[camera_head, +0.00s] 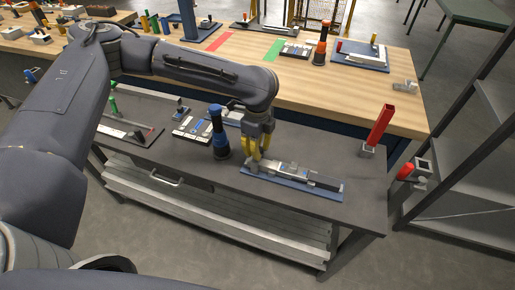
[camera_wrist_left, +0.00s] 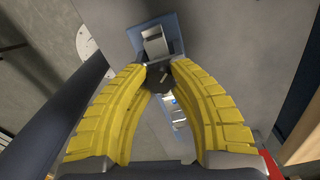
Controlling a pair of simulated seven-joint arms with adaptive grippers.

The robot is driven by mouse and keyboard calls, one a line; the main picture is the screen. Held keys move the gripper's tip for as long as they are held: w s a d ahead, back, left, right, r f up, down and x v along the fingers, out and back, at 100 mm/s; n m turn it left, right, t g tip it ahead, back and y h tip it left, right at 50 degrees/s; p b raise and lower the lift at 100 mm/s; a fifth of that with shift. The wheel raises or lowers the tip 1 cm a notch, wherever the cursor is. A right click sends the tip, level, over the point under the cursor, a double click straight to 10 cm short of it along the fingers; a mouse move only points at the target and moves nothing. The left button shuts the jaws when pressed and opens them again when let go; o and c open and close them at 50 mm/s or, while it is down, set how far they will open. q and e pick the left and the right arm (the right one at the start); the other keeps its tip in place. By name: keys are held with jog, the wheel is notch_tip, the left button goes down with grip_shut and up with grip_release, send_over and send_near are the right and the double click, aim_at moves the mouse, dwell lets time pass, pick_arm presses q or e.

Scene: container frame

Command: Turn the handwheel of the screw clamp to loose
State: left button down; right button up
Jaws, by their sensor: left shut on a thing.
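The screw clamp (camera_head: 290,171) is a silver and dark metal device on a blue base plate (camera_head: 306,190), near the right part of the dark grey workbench. My left gripper (camera_head: 258,157), with yellow ribbed fingers, points down at the clamp's left end. In the left wrist view the fingers (camera_wrist_left: 163,72) are shut around a small dark round part (camera_wrist_left: 157,79), which appears to be the handwheel. A silver block on a blue plate (camera_wrist_left: 174,24) shows just beyond the fingertips. The handwheel is hidden by the fingers in the head view. My right gripper is not in view.
A blue-and-black upright tool (camera_head: 219,140) stands close to the left of my gripper. A red upright piece in a grey holder (camera_head: 380,128) stands at the bench's right end. A wooden table (camera_head: 330,95) with more parts lies behind. The bench front is mostly clear.

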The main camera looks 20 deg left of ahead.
pick_arm(q)
jog(key=n, duration=0.5)
jog(key=shift+n, duration=0.3)
jog(key=n, duration=1)
jog(key=shift+n, duration=0.4)
jog(key=n, duration=0.5)
jog(key=shift+n, duration=0.3)
jog(key=c, duration=1)
grip_release()
